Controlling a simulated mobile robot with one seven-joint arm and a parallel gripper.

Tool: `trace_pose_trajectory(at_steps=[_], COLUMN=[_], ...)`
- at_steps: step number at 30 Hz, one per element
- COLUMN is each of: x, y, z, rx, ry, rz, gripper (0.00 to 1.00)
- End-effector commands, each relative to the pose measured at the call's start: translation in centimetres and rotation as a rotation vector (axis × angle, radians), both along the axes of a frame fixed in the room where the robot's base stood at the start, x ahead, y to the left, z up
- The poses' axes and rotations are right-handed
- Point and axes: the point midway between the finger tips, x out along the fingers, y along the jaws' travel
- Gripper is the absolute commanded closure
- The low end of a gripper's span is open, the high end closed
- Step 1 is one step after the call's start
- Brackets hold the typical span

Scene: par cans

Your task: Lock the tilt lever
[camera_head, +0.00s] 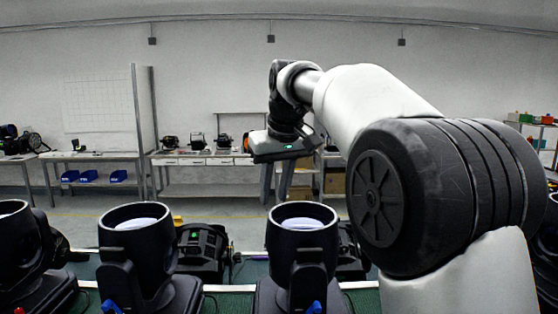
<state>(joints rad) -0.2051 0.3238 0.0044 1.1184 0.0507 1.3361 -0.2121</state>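Several black par cans stand in a row along the front. One par can (302,232) is at centre and another (134,228) is to its left, both with open round tops facing up. A small blue lever (313,307) shows low on the centre can, cut by the bottom edge. A similar blue lever (109,306) shows low on the left can. The frame does not show whether either is locked. My gripper (283,152) hangs at the end of my arm, above and behind the centre can, apart from it. Its fingers cannot be made out clearly.
A further can (22,246) stands at far left, and another (546,240) is partly behind my arm at right. Dark fixtures (202,248) sit behind the row. Workbenches (200,160) line the back wall, with open floor before them. My arm hides much of the right side.

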Motion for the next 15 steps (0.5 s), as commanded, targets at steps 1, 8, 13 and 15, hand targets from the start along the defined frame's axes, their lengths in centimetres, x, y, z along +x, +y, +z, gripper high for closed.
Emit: trace_pose_trajectory(at_steps=[1,8,13,15], x=[-0.4,-2.1,-2.8,-2.9], y=[-0.2,-0.8,-1.0,-1.1], z=[1.5,6.0,7.8,8.1], rx=[0.001,0.000,0.000,0.000], ry=[-0.004,-0.003,0.000,0.000], rz=[0.000,0.000,0.000,0.001], gripper=[0.74,0.74,0.74,0.74])
